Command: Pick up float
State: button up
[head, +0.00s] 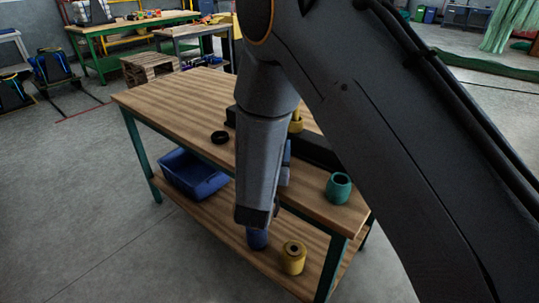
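A yellow cylinder with a hole in its top, which looks like a float (293,258), stands upright on the lower shelf near the front right corner. I cannot tell which of these the task means. My gripper (263,218) is at the low end of my arm, in front of the table. Its fingers are not clearly visible.
The wooden table (160,100) has green legs and a lower shelf. A blue bin (193,174) sits on the shelf at left. A black ring (220,137) and a yellow piece (296,122) are on the top.

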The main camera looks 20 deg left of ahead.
jog(key=shift+w+a, duration=0.1)
jog(key=shift+w, duration=0.55)
jog(key=c, duration=1.2)
jog(key=shift+o, duration=0.2)
notch_tip(320, 180, up, 10)
